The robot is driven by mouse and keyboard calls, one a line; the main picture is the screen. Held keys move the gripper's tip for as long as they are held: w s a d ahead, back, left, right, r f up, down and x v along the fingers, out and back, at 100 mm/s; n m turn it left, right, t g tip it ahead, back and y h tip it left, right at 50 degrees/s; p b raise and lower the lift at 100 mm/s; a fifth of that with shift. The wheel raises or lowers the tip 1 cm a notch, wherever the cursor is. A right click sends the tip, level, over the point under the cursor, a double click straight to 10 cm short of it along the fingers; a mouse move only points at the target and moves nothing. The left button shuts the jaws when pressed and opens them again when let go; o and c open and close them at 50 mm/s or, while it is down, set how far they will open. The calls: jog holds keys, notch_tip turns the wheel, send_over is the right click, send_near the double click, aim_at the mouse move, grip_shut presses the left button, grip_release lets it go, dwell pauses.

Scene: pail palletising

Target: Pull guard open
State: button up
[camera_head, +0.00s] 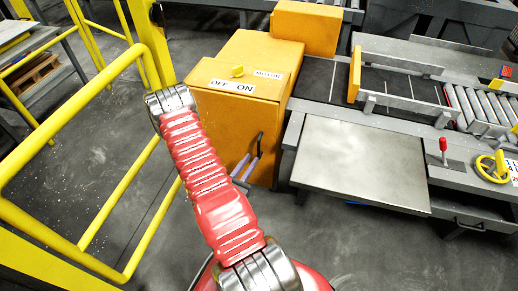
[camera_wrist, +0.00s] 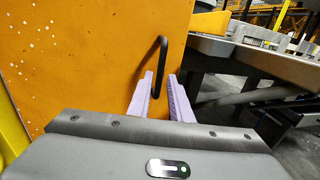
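The orange guard (camera_head: 232,115) is the box front below the OFF/ON switch; its orange face (camera_wrist: 85,60) fills the left of the wrist view. A black bar handle (camera_wrist: 161,60) stands out from this face and also shows in the head view (camera_head: 259,142). My gripper (camera_wrist: 160,88) has two lilac fingers, spread apart with a gap between them. The lower part of the handle shows between the fingertips in the wrist view; I see no finger closed on it. In the head view my gripper (camera_head: 245,168) is low in front of the guard, mostly hidden by my red arm.
A yellow rail (camera_head: 95,125) stands to the left of my arm. A conveyor table with a metal plate (camera_head: 362,160), a red-knobbed lever (camera_head: 443,150) and a yellow handwheel (camera_head: 492,167) is at right. Grey floor is bare between rail and guard.

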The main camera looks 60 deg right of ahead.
aim_at(259, 149)
jog(key=d, duration=0.7)
jog(key=shift+s+d, duration=0.2)
jog(key=shift+d, duration=0.05)
jog(key=shift+c, duration=0.2)
grip_shut()
jog(key=shift+w+d, duration=0.1)
